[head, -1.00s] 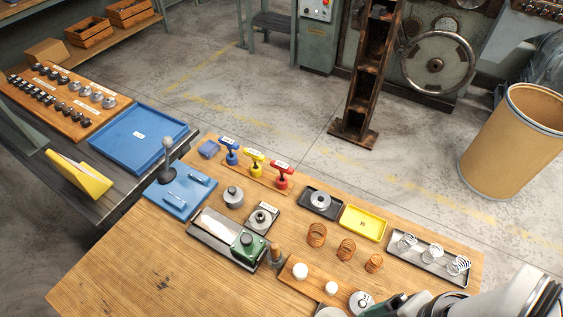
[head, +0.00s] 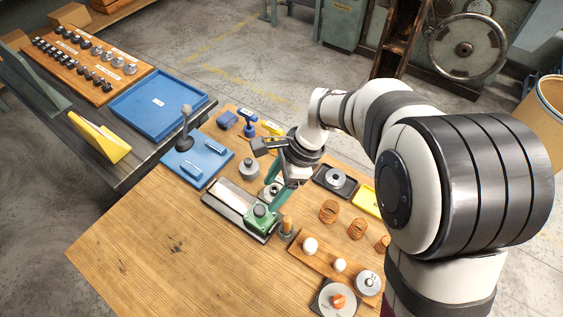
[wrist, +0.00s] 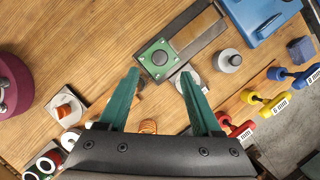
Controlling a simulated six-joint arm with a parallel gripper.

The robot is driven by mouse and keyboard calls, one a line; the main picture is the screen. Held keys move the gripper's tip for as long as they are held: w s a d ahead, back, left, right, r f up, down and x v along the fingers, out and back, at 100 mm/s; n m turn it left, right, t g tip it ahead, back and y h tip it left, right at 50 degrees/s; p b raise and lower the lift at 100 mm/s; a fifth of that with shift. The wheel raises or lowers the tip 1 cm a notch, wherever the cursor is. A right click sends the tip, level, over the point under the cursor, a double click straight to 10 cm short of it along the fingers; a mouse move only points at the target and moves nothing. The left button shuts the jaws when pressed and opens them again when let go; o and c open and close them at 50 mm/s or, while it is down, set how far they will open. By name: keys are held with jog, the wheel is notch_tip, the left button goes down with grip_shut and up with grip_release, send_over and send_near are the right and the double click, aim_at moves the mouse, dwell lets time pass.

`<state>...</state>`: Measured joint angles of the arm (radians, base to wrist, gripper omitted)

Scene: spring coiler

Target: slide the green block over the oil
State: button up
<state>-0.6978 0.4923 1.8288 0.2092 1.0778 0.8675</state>
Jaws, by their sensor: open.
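The green block (head: 261,215) sits on the near right end of a long dark-framed plate (head: 222,209) on the wooden table. In the wrist view the green block (wrist: 146,63), with a round dark knob on top, lies just beyond my fingertips. The plate's pale strip (head: 232,194) is bare beside the block; I cannot make out the oil on it as a distinct patch. My gripper (head: 279,196) is open and empty, pointing down beside and above the block. Its two green fingers (wrist: 159,73) are spread apart in the wrist view, and the block is not held.
A grey weight (head: 250,168) stands behind the plate. A wooden-topped peg (head: 287,226) is close to the block's right. A blue tray with a lever (head: 197,165) lies at the left. Copper springs (head: 329,211) stand to the right. The table's front left is clear.

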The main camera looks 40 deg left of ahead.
aim_at(260, 209)
jog(key=x, duration=0.7)
jog(key=shift+s+f, duration=0.1)
jog(key=shift+f, duration=0.15)
grip_shut()
dwell(1.0)
